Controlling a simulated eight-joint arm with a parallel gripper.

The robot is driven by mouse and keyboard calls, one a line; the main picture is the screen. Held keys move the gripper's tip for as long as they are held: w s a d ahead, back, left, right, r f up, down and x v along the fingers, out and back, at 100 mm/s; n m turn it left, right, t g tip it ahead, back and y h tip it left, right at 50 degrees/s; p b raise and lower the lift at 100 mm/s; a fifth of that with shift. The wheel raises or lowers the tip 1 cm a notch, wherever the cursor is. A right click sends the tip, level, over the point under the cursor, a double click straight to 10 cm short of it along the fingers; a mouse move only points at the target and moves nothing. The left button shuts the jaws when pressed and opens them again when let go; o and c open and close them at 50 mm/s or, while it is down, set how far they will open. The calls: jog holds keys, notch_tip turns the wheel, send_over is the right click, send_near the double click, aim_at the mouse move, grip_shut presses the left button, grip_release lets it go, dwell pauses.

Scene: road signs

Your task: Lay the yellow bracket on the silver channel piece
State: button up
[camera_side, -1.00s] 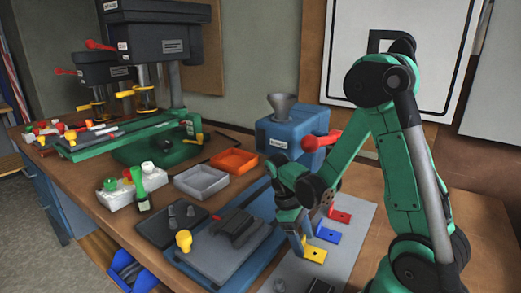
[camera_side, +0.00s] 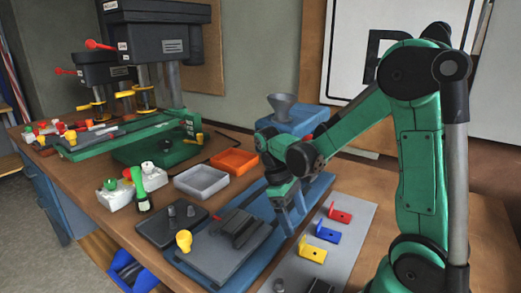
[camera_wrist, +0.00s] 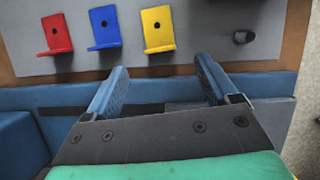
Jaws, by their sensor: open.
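The yellow bracket (camera_side: 313,251) lies on a grey plate (camera_side: 352,240), nearest the front in a row with the blue bracket (camera_side: 327,233) and the red bracket (camera_side: 340,215). In the wrist view the yellow bracket (camera_wrist: 157,29) is at top centre, beyond my fingertips. My gripper (camera_side: 294,222) is open and empty, over the blue base left of the bracket row; its spread fingers also show in the wrist view (camera_wrist: 160,70). A dark grey channel-shaped piece (camera_side: 240,228) sits on the flat grey block left of my gripper; I cannot tell whether it is the silver channel.
A grey tray (camera_side: 201,181) and an orange tray (camera_side: 234,161) stand behind the block. A yellow knob (camera_side: 184,240) rises at its left corner. A blue machine with a funnel (camera_side: 282,104) stands behind my gripper. Drill presses are at back left.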

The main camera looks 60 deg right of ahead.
jog(key=w+a+r+t, duration=0.3)
jog(key=a+r+t, duration=0.3)
jog(key=a+t, duration=0.3)
jog(key=shift+w+a+r+m+t, duration=0.35)
jog(key=shift+a+m+t, duration=0.05)
jog(key=shift+t, duration=0.5)
jog(key=shift+o, duration=0.5)
jog(key=shift+a+r+t, duration=0.25)
jog(key=shift+t, duration=0.15)
jog(key=g, duration=1.2)
send_near(297, 249)
jog(key=shift+s+f+n, duration=0.2)
jog(key=shift+s, duration=0.25)
jog(key=shift+s+f+n, duration=0.2)
jog(key=shift+s, duration=0.25)
jog(key=shift+x, duration=2.95)
jog(key=shift+d, duration=0.1)
grip_shut()
